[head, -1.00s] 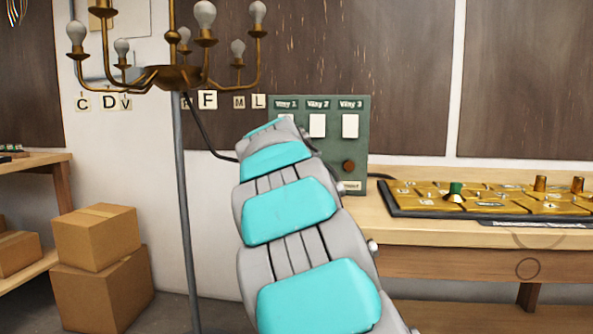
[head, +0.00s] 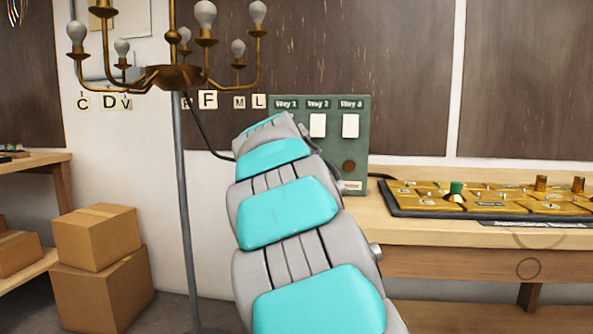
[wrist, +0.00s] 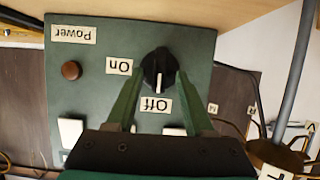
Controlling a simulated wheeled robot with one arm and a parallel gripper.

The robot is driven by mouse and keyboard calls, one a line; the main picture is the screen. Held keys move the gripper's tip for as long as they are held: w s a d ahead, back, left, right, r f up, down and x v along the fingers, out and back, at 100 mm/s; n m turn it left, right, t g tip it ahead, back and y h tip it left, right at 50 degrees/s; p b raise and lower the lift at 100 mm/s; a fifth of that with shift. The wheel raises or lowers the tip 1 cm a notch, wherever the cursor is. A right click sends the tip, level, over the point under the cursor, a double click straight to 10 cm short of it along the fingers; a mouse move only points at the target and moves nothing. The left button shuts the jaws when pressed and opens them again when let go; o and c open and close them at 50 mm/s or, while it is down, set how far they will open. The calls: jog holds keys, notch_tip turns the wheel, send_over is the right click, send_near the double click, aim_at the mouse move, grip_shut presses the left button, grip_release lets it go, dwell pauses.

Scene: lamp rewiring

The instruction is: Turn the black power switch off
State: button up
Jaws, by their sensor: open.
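The black power switch (wrist: 158,68) is a round knob on the green panel (wrist: 195,45), which appears upside down in the wrist view. Its white pointer mark faces down in the picture, towards the "Off" label (wrist: 155,104). The "On" label (wrist: 119,67) is to its left. My gripper (wrist: 161,73) is open, with one green fingertip on each side of the knob; I cannot tell whether they touch it. In the head view, the panel (head: 360,155) stands at the back of the bench, and my arm hides the knob and gripper.
The panel carries a brown round button (wrist: 71,70) and white rocker switches (head: 350,126). A brass chandelier (head: 178,78) on a grey pole stands to the left. A gold board with knobs (head: 485,206) lies on the bench at right. Cardboard boxes (head: 95,237) are stacked at left.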

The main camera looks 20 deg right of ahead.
jog(key=v, duration=0.6)
jog(key=shift+s+a, duration=0.1)
jog(key=shift+a, duration=0.05)
